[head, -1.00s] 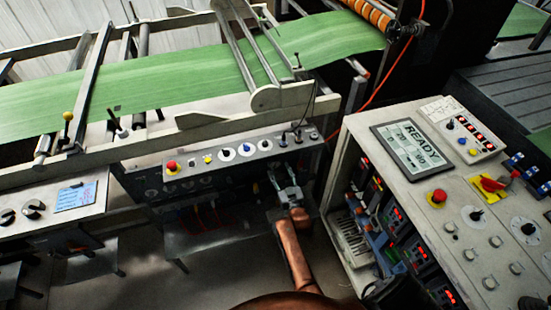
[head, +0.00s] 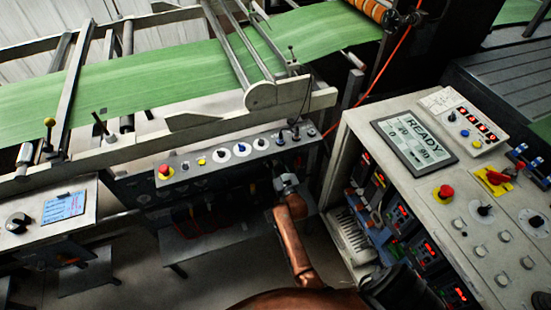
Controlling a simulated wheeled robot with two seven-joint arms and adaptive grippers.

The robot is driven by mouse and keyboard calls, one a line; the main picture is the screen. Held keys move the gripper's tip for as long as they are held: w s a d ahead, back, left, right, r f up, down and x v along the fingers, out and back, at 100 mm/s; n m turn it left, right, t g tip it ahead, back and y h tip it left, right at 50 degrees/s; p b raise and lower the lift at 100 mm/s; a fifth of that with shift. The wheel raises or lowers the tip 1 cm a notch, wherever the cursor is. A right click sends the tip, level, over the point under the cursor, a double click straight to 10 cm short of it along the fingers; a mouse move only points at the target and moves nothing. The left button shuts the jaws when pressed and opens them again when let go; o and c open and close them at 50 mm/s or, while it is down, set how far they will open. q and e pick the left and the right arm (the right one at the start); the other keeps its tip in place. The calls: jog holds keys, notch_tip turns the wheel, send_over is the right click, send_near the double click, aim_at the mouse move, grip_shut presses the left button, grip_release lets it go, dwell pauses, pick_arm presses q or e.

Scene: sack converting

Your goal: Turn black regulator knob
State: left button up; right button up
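Black knobs show in several places, and I cannot tell which is the regulator. The grey control strip below the green web carries a black knob on a white dial (head: 219,156) and upright black knobs (head: 280,139) at its right end. The right console has black knobs on white dials (head: 485,210). The left box has a larger black knob (head: 18,222). My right gripper (head: 286,180), on the copper arm from the bottom, is just below the strip's right end, apart from the upright knobs. Its fingers are foreshortened, so their opening is unclear. My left gripper is out of view.
The green web (head: 150,85) crosses the machine behind the strip. A red mushroom button (head: 165,172) sits at the strip's left end. The right console (head: 455,172) has a READY screen (head: 412,143) and a red button (head: 445,191). Open floor lies left of my arm.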

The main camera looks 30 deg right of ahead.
jog(key=c, duration=0.5)
jog(key=shift+d, duration=0.2)
grip_shut()
jog(key=shift+a, duration=0.2)
jog(key=shift+n, duration=0.3)
jog(key=shift+d+f+n, duration=0.1)
jog(key=shift+n, duration=5.2)
